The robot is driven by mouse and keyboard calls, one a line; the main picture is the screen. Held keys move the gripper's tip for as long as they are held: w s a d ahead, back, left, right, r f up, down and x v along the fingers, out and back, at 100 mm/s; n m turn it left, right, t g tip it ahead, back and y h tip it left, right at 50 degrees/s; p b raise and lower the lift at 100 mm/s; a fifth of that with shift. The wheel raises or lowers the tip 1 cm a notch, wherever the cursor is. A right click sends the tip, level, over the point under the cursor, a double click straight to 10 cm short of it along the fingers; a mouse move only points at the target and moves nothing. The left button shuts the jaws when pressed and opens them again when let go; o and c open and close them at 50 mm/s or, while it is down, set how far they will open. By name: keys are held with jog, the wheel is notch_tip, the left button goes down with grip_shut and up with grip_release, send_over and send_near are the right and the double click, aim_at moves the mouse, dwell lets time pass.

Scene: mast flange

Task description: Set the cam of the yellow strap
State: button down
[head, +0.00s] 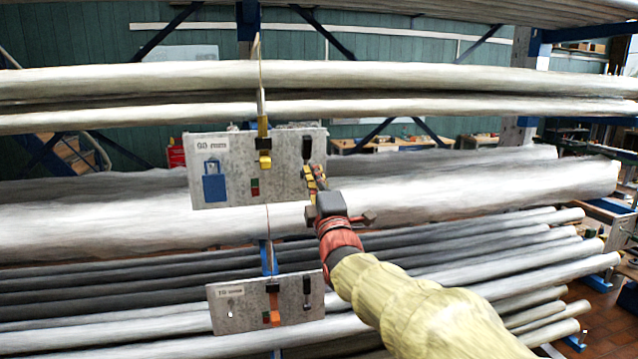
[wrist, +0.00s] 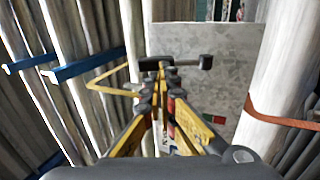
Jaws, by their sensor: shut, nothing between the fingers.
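The yellow strap (head: 263,124) hangs down to the upper grey panel (head: 230,146), marked 90 mm, and passes a black buckle (head: 263,144) with a short yellow end below it. A black lever (head: 307,147) is on the panel's right side. It shows in the wrist view as a dark bar with a thicker head (wrist: 206,62). My gripper (head: 308,171) is shut and empty, just below the lever in the head view. In the wrist view its fingertips (wrist: 163,70) overlap the lever; I cannot tell if they touch it. The fingers hide part of the panel.
A blue padlock-shaped piece (head: 213,184) and a red-green marker (head: 255,187) are on the upper panel. A lower panel (head: 235,312) carries an orange strap (head: 274,302) and another black lever (head: 307,292). Long pale pipes (head: 130,230) lie behind and between the panels.

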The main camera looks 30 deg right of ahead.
aim_at(308, 148)
jog(key=shift+p+x, duration=0.3)
jog(key=shift+x, duration=2.05)
jog(key=r+g+p, duration=0.1)
jog(key=w+r+g+p, duration=0.1)
jog(key=p, duration=0.1)
jog(key=shift+d+y, duration=0.15)
jog(key=shift+y, duration=0.15)
jog(key=shift+w+d+r+g+p, duration=0.1)
jog(key=shift+w+g+p, duration=0.2)
jog(key=shift+g+p, duration=0.15)
jog(key=shift+w+d+b, duration=0.15)
jog(key=shift+w+b, duration=0.3)
jog(key=shift+b, duration=0.3)
jog(key=shift+w, duration=0.2)
jog(key=shift+s, duration=0.1)
